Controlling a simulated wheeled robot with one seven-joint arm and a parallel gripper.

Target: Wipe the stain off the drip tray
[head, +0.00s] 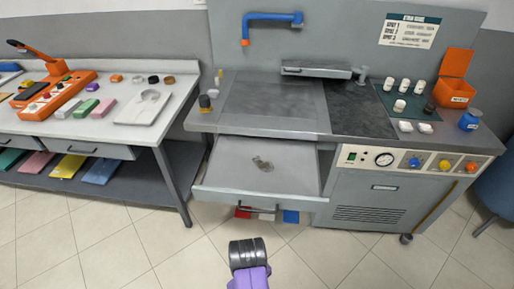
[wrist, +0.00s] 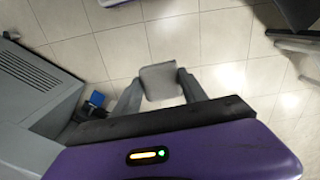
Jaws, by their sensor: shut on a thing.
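The drip tray (head: 225,180) is a pale grey pulled-out tray at the front of the steel workstation in the head view. A small brown-grey stain (head: 262,164) lies near its middle. In the wrist view, my gripper (wrist: 159,84) is shut on a grey squarish pad (wrist: 160,75), one dark finger at each side. Tiled floor shows beyond the pad, and the drip tray is not clearly in that view. In the head view, only a purple and black part of my arm shows at the bottom, in front of the tray; the fingers are not seen there.
A side table (head: 175,103) with several coloured blocks, an orange tool rack and a white board stands left. The control panel (head: 400,162) is right of the tray. An orange bin (head: 455,90) and several small white cups stand at the back right. Floor in front is clear.

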